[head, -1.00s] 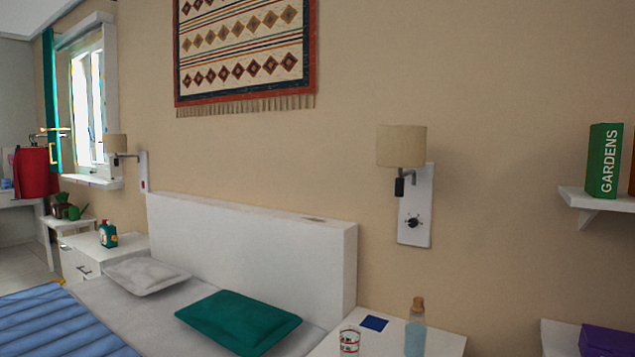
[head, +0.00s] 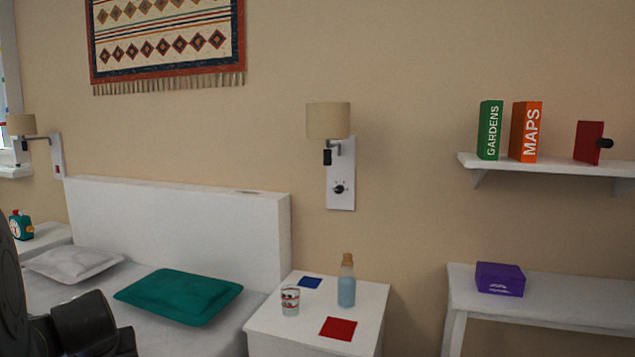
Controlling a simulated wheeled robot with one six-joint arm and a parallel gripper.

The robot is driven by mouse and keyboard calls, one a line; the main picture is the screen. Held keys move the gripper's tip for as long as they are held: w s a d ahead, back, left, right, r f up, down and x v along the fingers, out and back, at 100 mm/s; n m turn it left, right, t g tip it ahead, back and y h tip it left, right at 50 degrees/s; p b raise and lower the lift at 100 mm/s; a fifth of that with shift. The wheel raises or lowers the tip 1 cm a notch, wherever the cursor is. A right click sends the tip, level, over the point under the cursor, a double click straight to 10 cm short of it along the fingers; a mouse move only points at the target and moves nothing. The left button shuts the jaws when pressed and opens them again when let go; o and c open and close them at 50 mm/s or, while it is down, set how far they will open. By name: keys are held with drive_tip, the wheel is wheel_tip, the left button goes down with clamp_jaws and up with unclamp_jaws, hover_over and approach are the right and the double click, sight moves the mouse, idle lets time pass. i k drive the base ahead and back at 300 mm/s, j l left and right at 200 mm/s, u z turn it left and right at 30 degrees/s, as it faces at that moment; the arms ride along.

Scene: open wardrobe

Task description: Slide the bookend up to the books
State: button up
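The books stand upright on the white wall shelf (head: 560,164) in the head view: a green GARDENS book (head: 490,130) at the left and an orange MAPS book (head: 525,132) just right of it, with a small gap between them. The bookend (head: 587,141) is a red upright panel with a dark knob on its right side. It stands on the same shelf, right of the MAPS book, with a clear gap between. Dark parts of my arm show at the lower left edge. My gripper's fingertips are not in view.
A purple box (head: 499,278) sits on a white bench (head: 565,308) below the shelf. A bedside table (head: 262,318) holds a bottle (head: 346,282), a glass (head: 290,300) and flat red and blue squares. A wall lamp (head: 328,120) hangs left of the shelf. The shelf between MAPS and bookend is bare.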

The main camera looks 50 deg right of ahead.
sight(589, 140)
drive_tip(key=z, duration=3.3)
